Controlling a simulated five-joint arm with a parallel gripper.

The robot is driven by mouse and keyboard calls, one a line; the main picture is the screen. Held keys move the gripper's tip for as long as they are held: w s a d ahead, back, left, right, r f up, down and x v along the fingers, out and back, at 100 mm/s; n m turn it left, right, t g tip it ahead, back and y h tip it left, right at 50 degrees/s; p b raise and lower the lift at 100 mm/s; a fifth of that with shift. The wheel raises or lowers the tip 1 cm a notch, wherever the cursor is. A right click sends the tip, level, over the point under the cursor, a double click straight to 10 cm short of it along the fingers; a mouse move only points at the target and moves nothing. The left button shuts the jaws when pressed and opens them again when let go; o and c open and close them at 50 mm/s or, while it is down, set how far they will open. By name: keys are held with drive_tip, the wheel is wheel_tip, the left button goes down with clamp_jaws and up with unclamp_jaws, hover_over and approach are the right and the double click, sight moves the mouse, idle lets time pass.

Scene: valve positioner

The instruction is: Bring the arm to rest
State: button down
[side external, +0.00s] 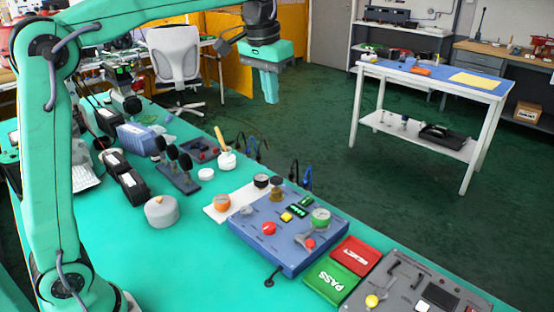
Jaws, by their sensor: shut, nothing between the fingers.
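My arm is the green one at the left, reaching up and across the top of the side external view. My gripper (271,90) hangs from its end, pointing down, with its fingers together and nothing held. It is high above and beyond the far edge of the green bench (120,262), in front of the dark green floor, clear of the things on the bench. The blue valve panel (262,243) with gauges, knobs and small displays lies on the bench, below the gripper in the picture.
A green PASS tray (330,281) and a red REJECT tray (354,256) lie right of the panel. A grey control box (410,285) is at the lower right. A grey round pot (161,211) stands left. A white side table (430,77) and a chair (176,55) stand behind.

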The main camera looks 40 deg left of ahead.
drive_tip(key=s+f+t, duration=0.1)
drive_tip(key=s+f, duration=0.5)
drive_tip(key=s, duration=0.6)
drive_tip(key=s+a+f+t, duration=0.1)
drive_tip(key=s+f+t, duration=0.1)
drive_tip(key=s+f, duration=0.4)
drive_tip(key=s, duration=0.5)
drive_tip(key=shift+s+a+f+t, duration=0.2)
drive_tip(key=shift+s+a+t, duration=0.1)
drive_tip(key=shift+s, duration=0.1)
